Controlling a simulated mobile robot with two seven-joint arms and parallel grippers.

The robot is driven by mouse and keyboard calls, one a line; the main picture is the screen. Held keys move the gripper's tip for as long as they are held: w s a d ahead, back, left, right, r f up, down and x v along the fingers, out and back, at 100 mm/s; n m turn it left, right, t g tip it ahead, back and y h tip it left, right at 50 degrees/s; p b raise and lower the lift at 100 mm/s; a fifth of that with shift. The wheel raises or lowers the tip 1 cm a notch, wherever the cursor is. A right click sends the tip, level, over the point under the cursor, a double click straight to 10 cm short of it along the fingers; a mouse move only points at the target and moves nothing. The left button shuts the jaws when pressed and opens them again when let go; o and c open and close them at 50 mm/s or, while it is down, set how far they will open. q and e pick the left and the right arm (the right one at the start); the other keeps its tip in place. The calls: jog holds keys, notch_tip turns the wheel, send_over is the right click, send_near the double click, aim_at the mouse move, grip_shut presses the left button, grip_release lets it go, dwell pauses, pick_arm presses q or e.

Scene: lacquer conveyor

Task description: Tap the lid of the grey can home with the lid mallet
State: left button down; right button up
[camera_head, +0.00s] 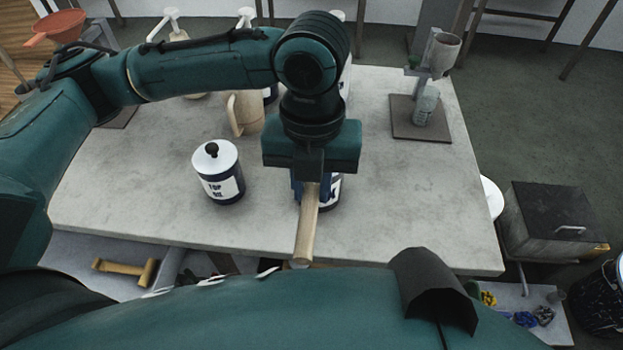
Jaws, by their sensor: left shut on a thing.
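My left gripper (309,184) points down over the front middle of the table, shut on a pale wooden handle (306,228). The handle slants toward the table's front edge; its other end is hidden, so I cannot tell for sure that it is the lid mallet. A can (335,190) with a white label stands partly hidden behind the gripper; its lid is hidden and I cannot tell if it is the grey can. Another wooden mallet-like tool (125,270) lies low at the front left. My right gripper is not in view.
A cup stand (440,55) with a small jar (425,105) is at back right. The table's right front is clear.

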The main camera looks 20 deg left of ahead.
pick_arm(q)
jog(key=shift+r+p, duration=0.7)
jog(key=shift+r, duration=2.3)
